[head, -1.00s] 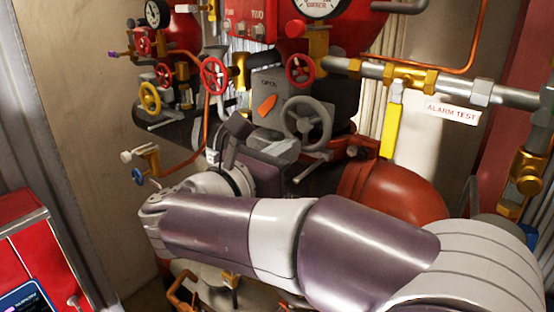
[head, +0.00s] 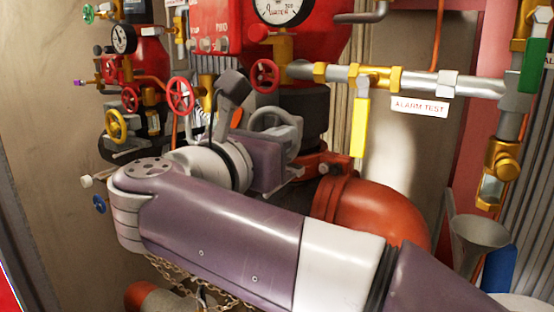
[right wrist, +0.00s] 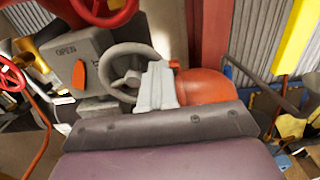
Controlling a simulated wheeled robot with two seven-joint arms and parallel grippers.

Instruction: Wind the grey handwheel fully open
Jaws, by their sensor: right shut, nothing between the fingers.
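The grey handwheel (head: 272,109) stands on the valve in the middle of the head view, with its lower part hidden behind my right gripper. In the right wrist view the handwheel (right wrist: 112,60) shows its rim and hub, with its right side behind the fingers. My right gripper (head: 287,135) is shut and empty, its fingertips in front of the wheel. In the right wrist view the shut fingers (right wrist: 159,84) overlap the wheel's right rim; I cannot tell whether they touch it. A grey valve housing (right wrist: 75,62) with an orange pointer stands left of the wheel. My left gripper is not in view.
Red handwheels (head: 180,95), a yellow handwheel (head: 116,126) and gauges crowd the left. A silver pipe (head: 425,83) with a yellow lever (head: 359,128) runs to the right. A large orange-red pipe elbow (head: 372,212) lies below the wheel, near my right arm.

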